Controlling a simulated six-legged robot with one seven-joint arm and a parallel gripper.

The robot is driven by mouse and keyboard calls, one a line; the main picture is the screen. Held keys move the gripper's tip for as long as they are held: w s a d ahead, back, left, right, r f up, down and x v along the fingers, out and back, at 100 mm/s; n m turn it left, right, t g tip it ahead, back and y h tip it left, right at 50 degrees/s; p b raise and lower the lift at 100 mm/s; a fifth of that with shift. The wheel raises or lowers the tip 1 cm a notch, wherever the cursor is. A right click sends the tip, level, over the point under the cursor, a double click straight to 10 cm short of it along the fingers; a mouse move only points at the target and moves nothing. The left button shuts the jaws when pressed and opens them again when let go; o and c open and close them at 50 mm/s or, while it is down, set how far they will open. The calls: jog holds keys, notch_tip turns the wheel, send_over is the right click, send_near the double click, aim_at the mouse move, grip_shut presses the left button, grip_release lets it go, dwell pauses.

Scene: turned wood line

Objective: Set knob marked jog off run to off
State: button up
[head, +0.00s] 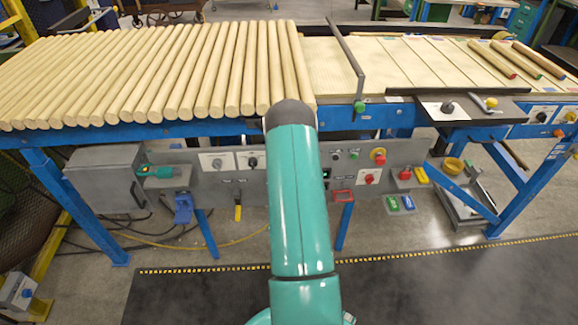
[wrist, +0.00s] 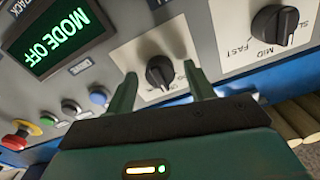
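A black rotary knob (wrist: 160,72) sits on a white plate in the wrist view, and its plate also shows in the head view (head: 252,161) just left of my arm. Its legend is too small and partly covered to read, so I cannot tell its setting from the marks. My gripper (wrist: 160,88) is open, with one green finger on each side of this knob; contact is not clear. A display (wrist: 62,38) beside it reads "MODE OFF" in green. My arm hides the gripper in the head view.
Another black knob (wrist: 275,25), marked FAST and MID, is at the right of the wrist view. A red emergency button (wrist: 18,137) and several small buttons line the panel. Wooden rods (head: 150,70) lie on the line above the panel, whose blue frame (head: 200,128) juts out.

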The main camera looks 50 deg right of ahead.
jog(key=shift+s+a, duration=0.1)
jog(key=v, duration=1.3)
jog(key=shift+s+a, duration=0.2)
jog(key=shift+s, duration=0.05)
jog(key=w+a+r+n+y, duration=0.3)
jog(key=w+a+r+y, duration=0.15)
jog(key=w+r, duration=0.65)
jog(key=w+a+r+n+g+y, duration=0.1)
jog(key=w+a+r+n+y, duration=0.3)
jog(key=a+r, duration=0.65)
jog(key=s+a+r+n+g+y, duration=0.1)
jog(key=s+a+r+y, duration=0.15)
jog(key=a, duration=0.45)
jog(key=s+a+r+n+g+y, duration=0.1)
jog(key=s+a+r, duration=0.25)
jog(key=a, duration=0.45)
jog(key=s+a+r+n+g, duration=0.1)
jog(key=s+a+r, duration=0.1)
jog(key=s+a, duration=0.2)
jog(key=s+a+r+n+g+y, duration=0.1)
jog(key=s+a+r+n+g, duration=0.1)
jog(key=s, duration=0.7)
jog(key=shift+s+a+r+y, duration=0.35)
jog(key=shift+a+r, duration=0.35)
jog(key=shift+a, duration=0.45)
